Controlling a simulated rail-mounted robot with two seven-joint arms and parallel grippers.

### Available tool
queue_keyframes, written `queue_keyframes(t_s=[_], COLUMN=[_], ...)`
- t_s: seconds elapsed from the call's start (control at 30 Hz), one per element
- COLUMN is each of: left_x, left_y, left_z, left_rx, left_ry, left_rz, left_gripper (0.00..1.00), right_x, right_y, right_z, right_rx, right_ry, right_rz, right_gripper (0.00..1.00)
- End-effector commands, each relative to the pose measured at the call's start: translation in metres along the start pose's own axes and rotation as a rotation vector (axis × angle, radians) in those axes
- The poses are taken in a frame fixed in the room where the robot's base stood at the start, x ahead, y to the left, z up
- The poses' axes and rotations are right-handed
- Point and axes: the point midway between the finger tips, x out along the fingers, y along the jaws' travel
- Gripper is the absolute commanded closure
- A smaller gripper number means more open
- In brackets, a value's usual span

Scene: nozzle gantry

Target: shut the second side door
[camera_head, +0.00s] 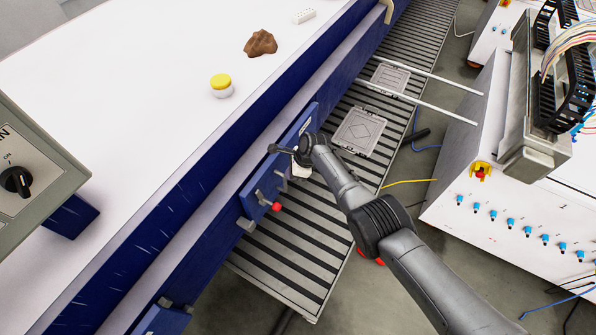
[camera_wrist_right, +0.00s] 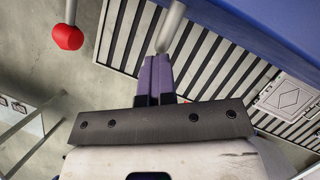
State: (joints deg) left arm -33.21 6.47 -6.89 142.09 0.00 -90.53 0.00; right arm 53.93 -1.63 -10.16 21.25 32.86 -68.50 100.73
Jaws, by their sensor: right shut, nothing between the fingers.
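A blue side door (camera_head: 254,196) with grey fittings is on the long side of the white-topped bench. A lever with a red knob (camera_head: 276,207) sticks out at its lower end. My right gripper (camera_head: 277,149) is at the door's upper part, its arm reaching in over the conveyor. In the right wrist view its purple fingers (camera_wrist_right: 155,75) are shut and empty, their tips close to a grey rod (camera_wrist_right: 170,28). I cannot tell whether they touch. The blue panel (camera_wrist_right: 270,25) and red knob (camera_wrist_right: 68,37) also show there. How far the door stands ajar is unclear. My left gripper is out of view.
Another blue door (camera_head: 163,321) is cut off at the bottom. A slatted conveyor (camera_head: 285,262) with grey trays (camera_head: 361,131) runs beside the bench. A yellow-topped button (camera_head: 220,83) and brown lump (camera_head: 260,43) sit on the white top (camera_head: 140,110). A switch box (camera_head: 35,165) stands at left.

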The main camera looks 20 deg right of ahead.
Motion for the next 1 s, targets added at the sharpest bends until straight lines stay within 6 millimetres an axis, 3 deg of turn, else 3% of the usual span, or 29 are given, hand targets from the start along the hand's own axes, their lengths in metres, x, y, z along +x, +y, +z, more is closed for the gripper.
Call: queue_keyframes(t_s=[0.17, 0.37, 0.63, 1.0], left_x=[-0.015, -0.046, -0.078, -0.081], left_y=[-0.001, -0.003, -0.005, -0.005], left_z=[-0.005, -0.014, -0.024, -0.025], left_rx=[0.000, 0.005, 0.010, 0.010], left_ry=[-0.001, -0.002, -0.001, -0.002], left_rz=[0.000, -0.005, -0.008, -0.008], left_gripper=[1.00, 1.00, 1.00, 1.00], right_x=[-0.003, -0.017, -0.064, -0.099], right_y=[0.007, 0.017, 0.020, 0.023], right_z=[-0.008, -0.034, -0.032, -0.033], right_rx=[0.001, -0.002, -0.006, -0.006], right_ry=[0.000, 0.006, 0.004, 0.004], right_rz=[0.003, 0.007, 0.004, 0.004], right_gripper=[1.00, 1.00, 1.00, 1.00])
